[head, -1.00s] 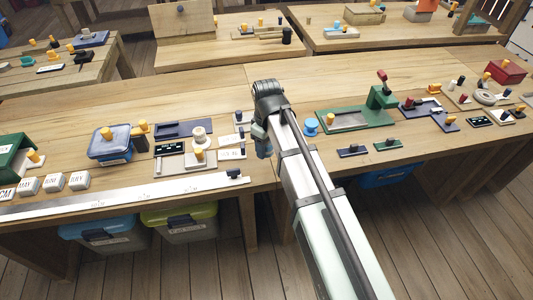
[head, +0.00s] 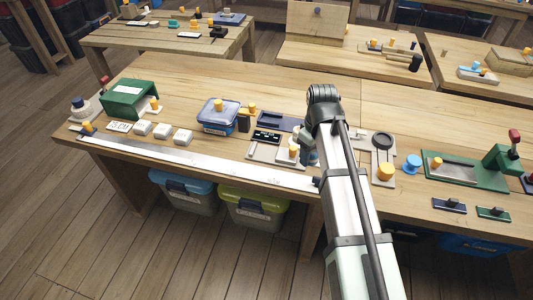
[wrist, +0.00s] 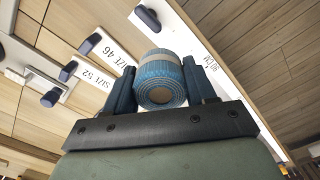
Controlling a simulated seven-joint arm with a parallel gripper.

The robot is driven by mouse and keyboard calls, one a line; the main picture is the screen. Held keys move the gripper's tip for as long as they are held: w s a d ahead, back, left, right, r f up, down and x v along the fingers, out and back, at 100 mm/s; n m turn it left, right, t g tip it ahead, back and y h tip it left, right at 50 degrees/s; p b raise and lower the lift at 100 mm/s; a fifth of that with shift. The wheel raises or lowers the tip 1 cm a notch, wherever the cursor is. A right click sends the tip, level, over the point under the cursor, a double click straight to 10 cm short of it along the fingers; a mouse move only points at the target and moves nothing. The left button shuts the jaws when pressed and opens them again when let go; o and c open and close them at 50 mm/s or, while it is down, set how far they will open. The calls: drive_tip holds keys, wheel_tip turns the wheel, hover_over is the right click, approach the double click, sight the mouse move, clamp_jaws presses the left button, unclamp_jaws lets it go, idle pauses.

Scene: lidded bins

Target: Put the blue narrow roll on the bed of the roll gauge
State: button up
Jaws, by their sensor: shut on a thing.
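My gripper (wrist: 165,92) is shut on a blue roll (wrist: 160,82) with a grey band, its spiral end facing the wrist camera. In the head view my gripper (head: 309,152) is above the middle table, just right of a light plate with a yellow knob; the roll is mostly hidden there. A green fixture (head: 490,183) with a grey bed (head: 455,170), a green post and a red knob stands at the right; it may be the roll gauge, but I cannot tell for sure. A second blue spool (head: 411,164) stands left of it.
A long steel rule (head: 200,162) runs along the table's front edge. A grey plate with a dark ring (head: 383,140) lies right of my arm.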

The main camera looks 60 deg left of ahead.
drive_tip(key=s+a+n, duration=0.2)
drive_tip(key=s+a, duration=0.5)
drive_tip(key=a, duration=0.4)
approach(266, 153)
drive_tip(key=shift+d+f, duration=0.1)
drive_tip(key=shift+f, duration=3)
drive_tip(key=shift+f, duration=0.1)
drive_tip(key=o, duration=1)
drive_tip(key=shift+o, duration=0.2)
wheel_tip(266, 153, up, 12)
